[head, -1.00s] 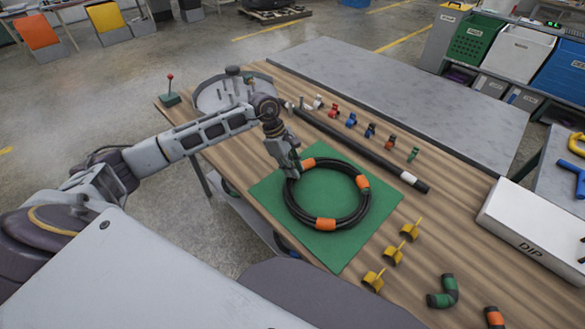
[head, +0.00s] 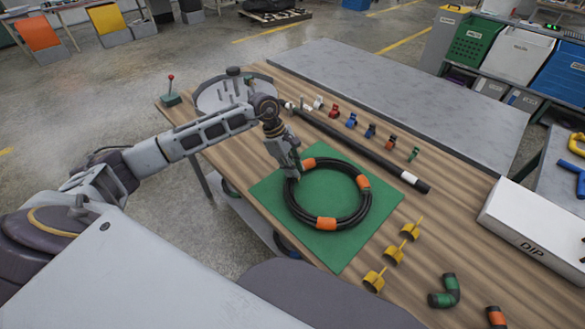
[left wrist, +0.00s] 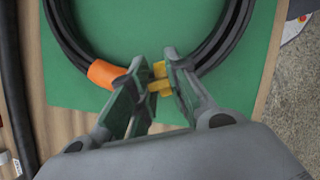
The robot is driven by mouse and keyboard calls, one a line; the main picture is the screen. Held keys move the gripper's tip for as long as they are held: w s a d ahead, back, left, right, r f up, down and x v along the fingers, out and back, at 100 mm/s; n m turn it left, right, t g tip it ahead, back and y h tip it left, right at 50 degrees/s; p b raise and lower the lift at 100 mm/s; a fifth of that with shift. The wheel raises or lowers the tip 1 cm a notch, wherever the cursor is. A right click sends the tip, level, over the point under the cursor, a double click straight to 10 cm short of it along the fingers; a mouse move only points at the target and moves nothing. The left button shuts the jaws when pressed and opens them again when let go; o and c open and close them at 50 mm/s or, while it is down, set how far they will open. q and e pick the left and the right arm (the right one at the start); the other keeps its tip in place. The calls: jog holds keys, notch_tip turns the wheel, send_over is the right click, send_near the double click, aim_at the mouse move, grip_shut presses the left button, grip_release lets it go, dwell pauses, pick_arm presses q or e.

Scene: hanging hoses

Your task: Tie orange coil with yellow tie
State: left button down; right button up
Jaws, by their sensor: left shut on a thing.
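The orange coil is a black hose ring with orange bands (head: 326,223), lying flat on a green mat (head: 345,252). In the left wrist view the coil (left wrist: 65,38) shows as an arc, with one orange band (left wrist: 104,73) left of my fingers. My left gripper (head: 292,174) reaches down at the coil's left side. In the left wrist view my left gripper (left wrist: 157,70) is shut on a yellow tie (left wrist: 159,78) at the hose. My fingers hide part of the tie, so I cannot tell whether it closes fully around the hose. My right gripper is not in view.
Three yellow ties (head: 393,254) stand right of the mat. A long black hose (head: 350,140) lies behind the coil, with small coloured clips (head: 370,130) beyond it. A white DIP box (head: 530,220) and a green-ended elbow piece (head: 444,292) are at the right.

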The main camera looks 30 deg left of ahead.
pick_arm(q)
jog(key=shift+s+f+b, duration=0.2)
jog(key=shift+s+f, duration=0.05)
jog(key=shift+f, duration=0.3)
jog(key=shift+s+f+b, duration=0.15)
jog(key=shift+s+f, duration=0.05)
jog(key=shift+f, duration=0.3)
jog(key=c, duration=1.3)
grip_release()
jog(key=shift+w+d, duration=0.1)
jog(key=shift+w, duration=0.05)
jog(key=shift+w+f, duration=0.25)
jog(key=shift+w, duration=0.05)
jog(key=shift+s, duration=0.1)
jog(key=shift+r, duration=0.1)
jog(key=shift+v, duration=0.75)
jog(key=shift+d+v, duration=0.15)
jog(key=shift+v, duration=1.6)
jog(key=shift+d+v, duration=0.1)
jog(key=shift+v, duration=1.65)
jog(key=shift+w+r, duration=0.3)
jog(key=shift+w, duration=0.05)
